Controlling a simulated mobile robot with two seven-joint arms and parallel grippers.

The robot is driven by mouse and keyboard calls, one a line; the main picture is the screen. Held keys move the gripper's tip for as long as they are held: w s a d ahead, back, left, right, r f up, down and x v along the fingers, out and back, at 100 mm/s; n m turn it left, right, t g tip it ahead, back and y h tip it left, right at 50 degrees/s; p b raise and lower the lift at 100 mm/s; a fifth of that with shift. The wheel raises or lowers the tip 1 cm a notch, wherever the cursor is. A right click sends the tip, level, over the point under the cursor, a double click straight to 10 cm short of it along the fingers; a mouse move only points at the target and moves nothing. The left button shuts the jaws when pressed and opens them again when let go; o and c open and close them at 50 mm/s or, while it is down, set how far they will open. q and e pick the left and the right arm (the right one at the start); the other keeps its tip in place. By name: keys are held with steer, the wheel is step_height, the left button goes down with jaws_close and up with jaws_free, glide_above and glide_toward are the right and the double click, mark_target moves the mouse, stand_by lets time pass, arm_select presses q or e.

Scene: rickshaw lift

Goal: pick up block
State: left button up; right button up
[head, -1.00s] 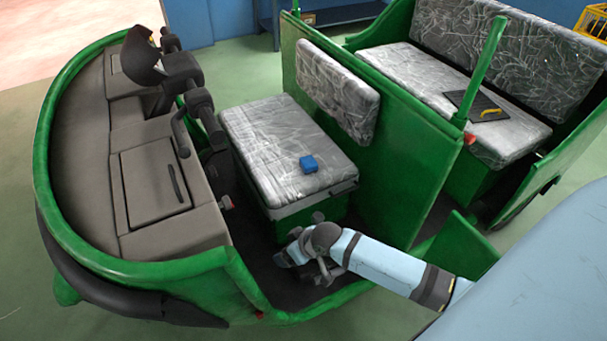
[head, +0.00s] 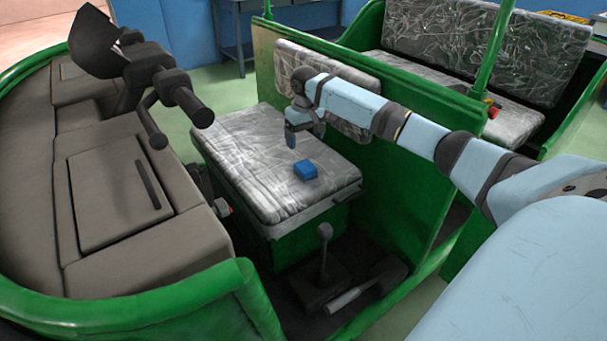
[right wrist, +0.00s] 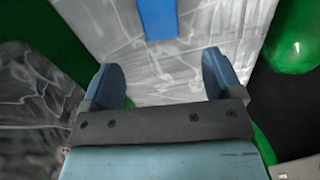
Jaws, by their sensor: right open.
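The blue block (head: 306,170) lies on the grey, plastic-covered front seat (head: 253,160) of the green rickshaw. It also shows at the top of the right wrist view (right wrist: 158,18), beyond the fingertips and between their lines. My right gripper (head: 291,136) points down over the seat, behind and slightly left of the block in the head view. In the right wrist view its two blue fingers (right wrist: 162,80) are spread wide with nothing between them. The block is apart from the fingers. My left gripper is not in view.
The handlebar (head: 165,100) and dashboard (head: 115,190) stand left of the seat. The seat's backrest (head: 322,85) and green partition (head: 400,190) rise close behind my right arm. A lever (head: 324,250) stands on the floor in front. The seat around the block is clear.

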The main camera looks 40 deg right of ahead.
mark_target(305, 166)
step_height(305, 166, down, 6)
steer(key=shift+f+b, duration=0.1)
steer(key=shift+b, duration=0.5)
steer(key=f+b, duration=0.1)
steer(key=f, duration=0.1)
steer(key=f+b, duration=0.1)
steer(key=f, duration=0.1)
steer(key=shift+s+f, duration=0.2)
steer(key=shift+f, duration=0.35)
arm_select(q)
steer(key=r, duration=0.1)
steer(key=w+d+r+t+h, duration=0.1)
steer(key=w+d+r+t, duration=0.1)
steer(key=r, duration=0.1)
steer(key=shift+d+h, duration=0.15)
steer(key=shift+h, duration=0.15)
arm_select(e)
steer(key=c, duration=1)
